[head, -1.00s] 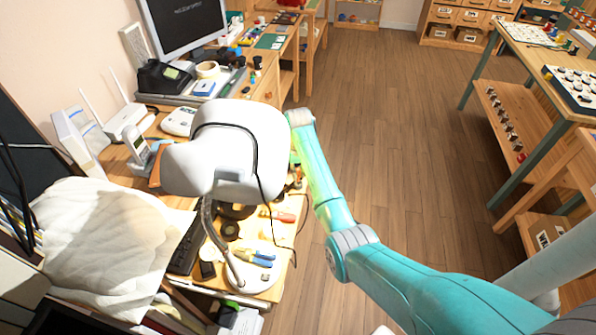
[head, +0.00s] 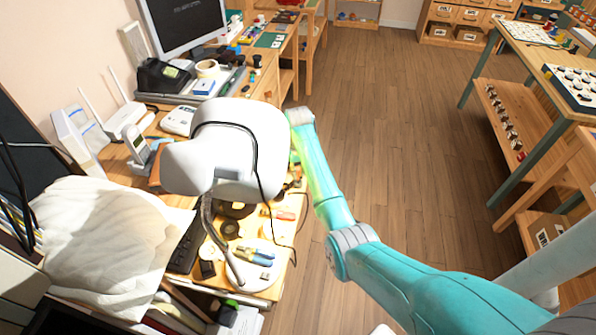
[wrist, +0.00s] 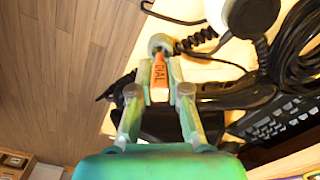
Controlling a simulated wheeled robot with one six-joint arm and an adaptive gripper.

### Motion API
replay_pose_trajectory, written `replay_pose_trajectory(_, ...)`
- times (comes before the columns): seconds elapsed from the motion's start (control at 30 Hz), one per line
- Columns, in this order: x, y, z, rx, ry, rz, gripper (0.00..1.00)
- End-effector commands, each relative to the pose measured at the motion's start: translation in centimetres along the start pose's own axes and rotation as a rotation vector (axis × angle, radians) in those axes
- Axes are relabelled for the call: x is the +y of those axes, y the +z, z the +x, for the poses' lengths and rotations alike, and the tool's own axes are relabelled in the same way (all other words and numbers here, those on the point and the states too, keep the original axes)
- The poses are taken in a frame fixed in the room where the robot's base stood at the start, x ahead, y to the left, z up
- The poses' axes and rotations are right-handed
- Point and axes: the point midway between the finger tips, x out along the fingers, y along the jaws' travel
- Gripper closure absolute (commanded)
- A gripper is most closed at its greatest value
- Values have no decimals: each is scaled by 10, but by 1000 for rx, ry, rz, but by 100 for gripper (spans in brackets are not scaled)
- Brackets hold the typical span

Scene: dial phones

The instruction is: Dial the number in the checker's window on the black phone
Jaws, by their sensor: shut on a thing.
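My gripper (wrist: 160,88) is shut on an orange piece marked "DIAL" (wrist: 159,78), seen in the wrist view. Beyond its tip is a round grey part; I cannot tell whether they touch. A black body (wrist: 165,125) lies behind my fingers, with coiled black cord (wrist: 295,50) to the right; it may be the black phone, but its dial is not clear. In the head view the white lamp head hides my gripper and most of what lies under it. A black device with a small lit window (head: 163,75) stands at the back of the desk; its digits are unreadable.
The white lamp head (head: 228,150) hangs over the desk, its cable dangling at the right. A keyboard (head: 187,243), yellow-and-blue tools (head: 255,256) and a crumpled white cloth (head: 100,245) are near the front. The wooden floor (head: 400,130) to the right is clear.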

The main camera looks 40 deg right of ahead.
Motion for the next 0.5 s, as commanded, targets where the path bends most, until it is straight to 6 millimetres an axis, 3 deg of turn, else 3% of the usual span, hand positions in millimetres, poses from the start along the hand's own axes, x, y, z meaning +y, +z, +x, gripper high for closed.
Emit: replay_pose_trajectory(0.5,0,0,4,0,0,0,100)
